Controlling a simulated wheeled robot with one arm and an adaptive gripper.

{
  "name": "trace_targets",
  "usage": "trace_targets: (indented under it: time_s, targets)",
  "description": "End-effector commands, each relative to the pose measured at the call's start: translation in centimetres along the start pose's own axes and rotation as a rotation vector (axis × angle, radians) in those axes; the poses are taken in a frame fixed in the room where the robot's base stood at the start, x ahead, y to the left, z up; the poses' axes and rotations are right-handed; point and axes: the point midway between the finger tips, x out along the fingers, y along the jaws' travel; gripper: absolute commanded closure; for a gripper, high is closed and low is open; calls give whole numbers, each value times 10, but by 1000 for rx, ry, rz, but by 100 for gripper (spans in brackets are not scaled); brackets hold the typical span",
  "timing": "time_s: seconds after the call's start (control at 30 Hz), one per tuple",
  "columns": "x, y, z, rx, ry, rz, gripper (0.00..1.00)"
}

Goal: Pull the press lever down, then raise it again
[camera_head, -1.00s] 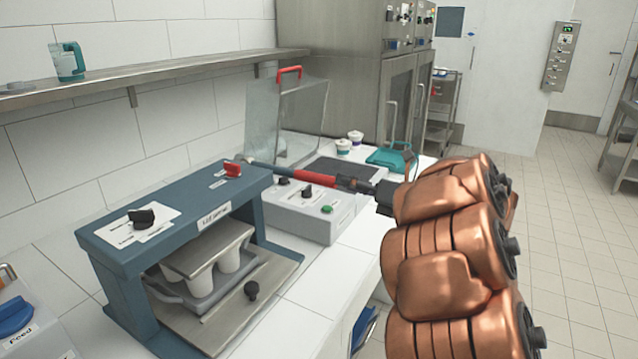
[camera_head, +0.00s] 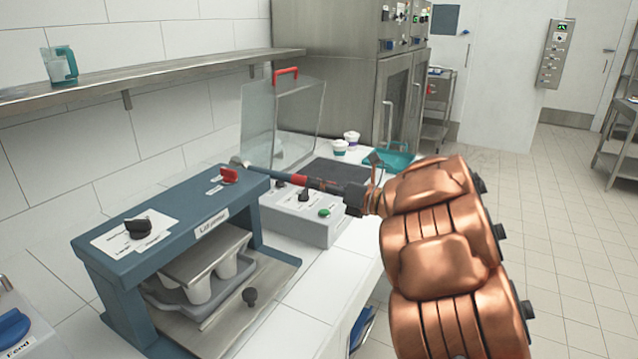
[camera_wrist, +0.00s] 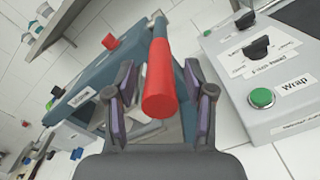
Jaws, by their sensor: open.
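The blue lid press (camera_head: 180,215) stands on the counter at the left. Its lever (camera_head: 299,180) has a metal rod and a red grip, and sticks out to the right from the back of the press. My gripper (camera_head: 335,188) is at the outer end of the red grip. In the wrist view the lever's red grip (camera_wrist: 160,88) points towards the camera between the two fingers of my gripper (camera_wrist: 160,72). The fingers are open, one on each side, with gaps to the grip. Covered cups (camera_head: 200,285) sit in a grey tray inside the press.
A grey wrap machine (camera_head: 320,232) with a green button stands right behind the press, close below my gripper. A clear hood with a red handle (camera_head: 285,72) rises behind. A teal tray (camera_head: 390,160) lies farther back. Free floor is at the right.

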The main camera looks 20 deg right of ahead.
Motion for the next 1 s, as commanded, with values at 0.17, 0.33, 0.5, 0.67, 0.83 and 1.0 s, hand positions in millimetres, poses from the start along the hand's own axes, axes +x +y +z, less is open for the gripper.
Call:
trace_targets:
  time_s: [0.17,0.33,0.5,0.67,0.83,1.0]
  targets:
    - [6,0,0,0,0,0,46]
    - [7,0,0,0,0,-1,46]
    - [6,-1,0,-1,0,-2,54]
    - [6,-1,0,-1,0,-2,70]
    - [6,-1,0,-1,0,-2,88]
    - [6,-1,0,-1,0,-2,100]
